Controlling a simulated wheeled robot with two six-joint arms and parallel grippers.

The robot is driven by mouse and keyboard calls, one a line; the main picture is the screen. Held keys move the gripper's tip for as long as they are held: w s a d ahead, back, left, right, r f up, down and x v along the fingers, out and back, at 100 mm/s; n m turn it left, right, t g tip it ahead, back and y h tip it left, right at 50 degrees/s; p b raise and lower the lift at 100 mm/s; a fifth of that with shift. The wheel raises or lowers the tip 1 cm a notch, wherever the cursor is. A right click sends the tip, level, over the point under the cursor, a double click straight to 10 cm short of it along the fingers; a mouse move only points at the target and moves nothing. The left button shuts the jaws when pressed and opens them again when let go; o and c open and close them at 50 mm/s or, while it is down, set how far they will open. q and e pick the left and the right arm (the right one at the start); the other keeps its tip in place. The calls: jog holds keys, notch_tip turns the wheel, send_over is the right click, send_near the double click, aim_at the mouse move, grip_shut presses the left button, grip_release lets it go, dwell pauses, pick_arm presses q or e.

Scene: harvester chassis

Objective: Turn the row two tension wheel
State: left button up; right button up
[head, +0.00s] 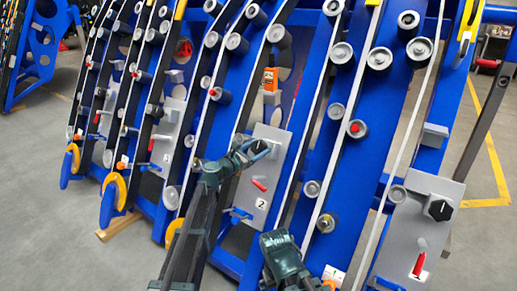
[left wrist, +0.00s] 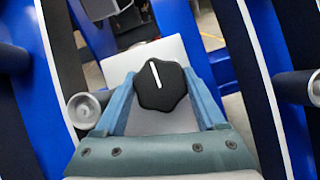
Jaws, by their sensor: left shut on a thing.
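The row two tension wheel is a black lobed knob with a white pointer line (left wrist: 160,85), in the middle of the left wrist view. It sits in front of a pale plate. In the head view, the grey plate labelled 2 (head: 262,205) carries it, and my gripper mostly hides the wheel there. My left gripper (head: 262,149) is shut on the wheel, with one blue finger on each side of it in the left wrist view (left wrist: 163,92). The white line points up, tilted slightly left. My right gripper (head: 284,256) is low in the head view, apart from the plate; its jaws are unclear.
A red handle (head: 259,184) sits below the wheel on the same plate. Another grey plate (head: 420,225) at right has a black knob (head: 439,208) and a red handle (head: 418,264). Blue frames with rollers and belts stand close on both sides. Grey floor is free at left.

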pick_arm(q)
jog(key=m+g+h+p, duration=0.1)
jog(key=m+g, duration=0.1)
jog(key=m, duration=0.2)
jog(key=shift+w+r+m, duration=0.1)
jog(key=shift+m, duration=0.2)
jog(key=shift+m+g+h+p, duration=0.4)
jog(key=shift+m+g+p, duration=0.55)
jog(key=shift+m, duration=0.75)
jog(key=shift+g, duration=0.25)
jog(key=o, duration=1.3)
jog(key=v, duration=0.7)
jog(key=p+v, duration=0.1)
jog(key=v, duration=0.6)
jog(key=shift+d+f, duration=0.1)
jog(key=shift+f, duration=0.1)
